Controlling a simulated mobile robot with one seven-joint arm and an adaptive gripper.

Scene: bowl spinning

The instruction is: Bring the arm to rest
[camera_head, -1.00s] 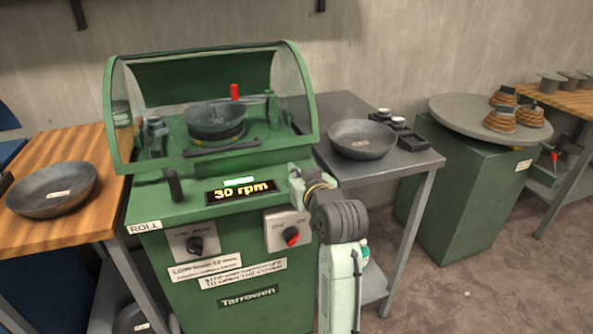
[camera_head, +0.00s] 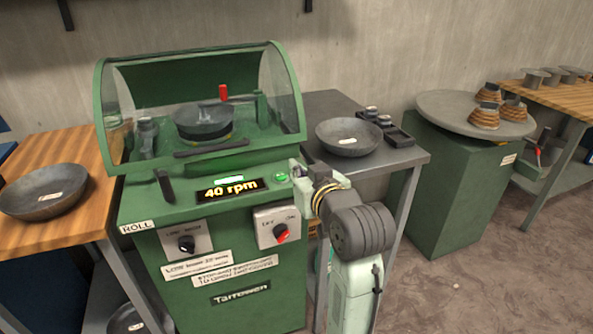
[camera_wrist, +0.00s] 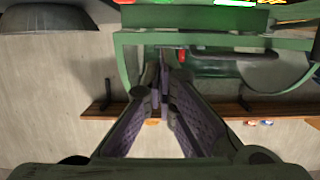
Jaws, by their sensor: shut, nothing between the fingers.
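My arm (camera_head: 345,215) stands at the right front of the green spinning machine (camera_head: 240,292), beside its red-knob switch (camera_head: 281,232). In the head view its end is folded away behind my arm links, so the fingers are not clear there. In the wrist view my gripper (camera_wrist: 162,62) has its purple-padded fingers together at the tips, with nothing between them. The machine's clear cover (camera_head: 278,85) is down over a dark bowl (camera_head: 203,120).
A grey bowl (camera_head: 350,137) stands on the metal side table (camera_head: 412,156), close to my arm. Another bowl (camera_head: 44,192) lies on the wooden table at left. A round grey disc table (camera_head: 450,112) with several stacked pieces stands at right. The floor (camera_head: 500,260) there is clear.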

